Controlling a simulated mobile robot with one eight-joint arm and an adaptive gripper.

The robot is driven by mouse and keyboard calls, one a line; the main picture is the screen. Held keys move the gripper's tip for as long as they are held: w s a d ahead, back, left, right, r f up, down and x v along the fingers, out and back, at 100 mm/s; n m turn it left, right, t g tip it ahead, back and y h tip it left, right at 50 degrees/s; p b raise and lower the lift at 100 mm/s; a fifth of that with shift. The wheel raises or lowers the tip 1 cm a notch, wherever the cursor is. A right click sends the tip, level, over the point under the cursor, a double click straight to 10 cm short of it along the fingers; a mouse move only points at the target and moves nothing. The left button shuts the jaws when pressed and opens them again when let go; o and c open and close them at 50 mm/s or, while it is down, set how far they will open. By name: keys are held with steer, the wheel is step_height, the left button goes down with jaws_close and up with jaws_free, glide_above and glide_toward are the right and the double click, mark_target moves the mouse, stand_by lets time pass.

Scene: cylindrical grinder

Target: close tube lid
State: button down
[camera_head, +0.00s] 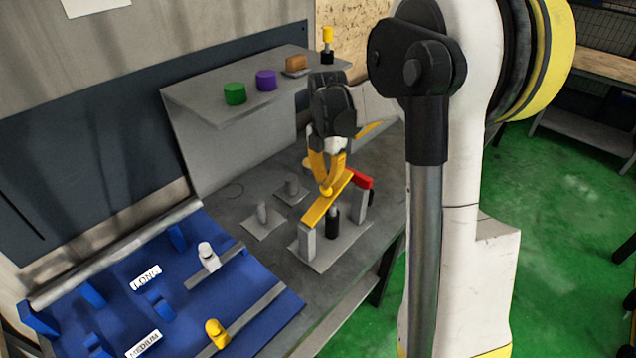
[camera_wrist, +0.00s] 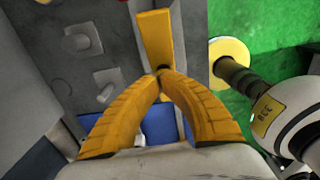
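The lid is a long yellow bar (camera_head: 317,207) on a small fixture. It spans from a grey post (camera_head: 308,243) on the left towards a red piece (camera_head: 361,179) on the right. A dark upright cylinder (camera_head: 332,226) with a pale top stands beneath it. My gripper (camera_head: 327,190) points down at the bar with its yellow fingertips together, on or just above its surface. In the wrist view the fingertips (camera_wrist: 162,74) meet at the near end of the visible yellow bar (camera_wrist: 155,38). Whether they touch it, and whether the bar rests fully on the left post, I cannot tell.
Two small grey fixtures (camera_head: 263,216) (camera_head: 291,188) stand left of the lid fixture. A blue labelled board (camera_head: 110,300) lies at front left. A grey raised shelf (camera_head: 205,92) behind carries green (camera_head: 234,94) and purple (camera_head: 265,80) cylinders. The green floor is at right.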

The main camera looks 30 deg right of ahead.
mark_target(332, 186)
steer(key=shift+w+d+f, duration=0.1)
steer(key=shift+d+f, duration=0.35)
steer(key=shift+w+d+f+y+b, duration=0.2)
steer(key=shift+d+f+y+b, duration=0.3)
steer(key=shift+y, duration=0.2)
steer(key=shift+d+f, duration=0.25)
steer(key=shift+f, duration=0.3)
steer(key=shift+w+d+f, duration=0.1)
